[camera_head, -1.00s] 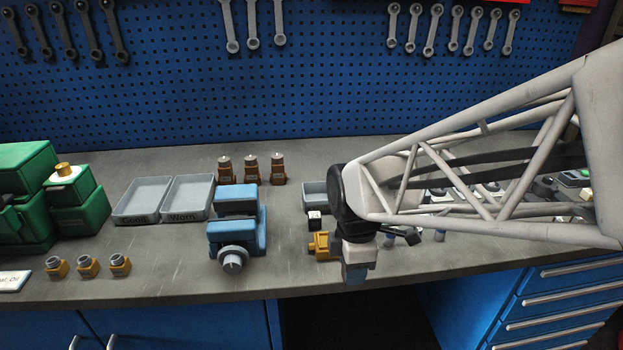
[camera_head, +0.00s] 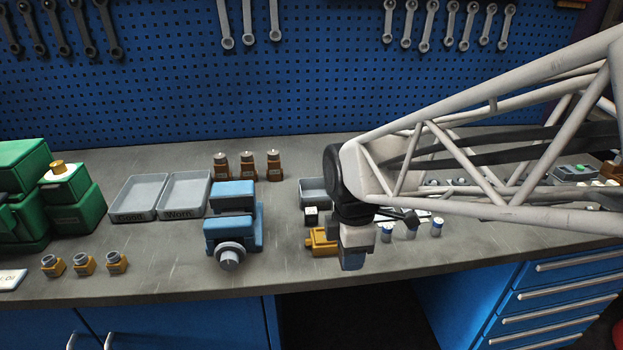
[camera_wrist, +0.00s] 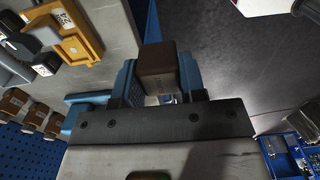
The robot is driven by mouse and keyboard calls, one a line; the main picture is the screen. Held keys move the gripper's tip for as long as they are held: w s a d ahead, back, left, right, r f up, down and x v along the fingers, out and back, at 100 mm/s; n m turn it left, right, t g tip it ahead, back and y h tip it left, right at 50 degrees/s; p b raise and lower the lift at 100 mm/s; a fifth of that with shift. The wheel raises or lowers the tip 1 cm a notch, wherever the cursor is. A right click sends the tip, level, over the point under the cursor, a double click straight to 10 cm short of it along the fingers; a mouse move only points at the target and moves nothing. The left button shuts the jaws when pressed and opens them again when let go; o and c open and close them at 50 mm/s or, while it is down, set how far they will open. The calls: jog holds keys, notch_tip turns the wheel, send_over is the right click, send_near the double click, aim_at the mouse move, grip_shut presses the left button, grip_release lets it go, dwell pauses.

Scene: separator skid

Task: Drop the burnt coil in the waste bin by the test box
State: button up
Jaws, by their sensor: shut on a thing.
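My gripper (camera_head: 353,258) hangs near the front edge of the bench in the head view, beside an orange fixture (camera_head: 322,240). In the wrist view my gripper (camera_wrist: 158,88) is shut on a dark brown block, the burnt coil (camera_wrist: 158,65), between its blue-grey fingers. The coil is hard to make out in the head view. A small open grey bin (camera_head: 313,188) stands behind the orange fixture, partly hidden by my arm. I cannot tell whether it is the waste bin. I cannot identify the test box for certain.
A blue vise (camera_head: 234,235) stands to the left. Behind it are several brown coils (camera_head: 247,168) and the trays marked Good (camera_head: 139,197) and Worn (camera_head: 184,194). Below the bench edge is a dark gap beside a drawer cabinet (camera_head: 570,290).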

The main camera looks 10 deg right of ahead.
jog(key=shift+r, duration=0.6)
dwell(1.1)
jog(key=shift+w+r, duration=0.2)
jog(key=shift+w, duration=0.6)
jog(key=w+f, duration=0.2)
jog(key=w, duration=3.1)
jog(key=shift+w+f, duration=0.2)
jog(key=shift+f, duration=0.15)
jog(key=shift+f, duration=2.85)
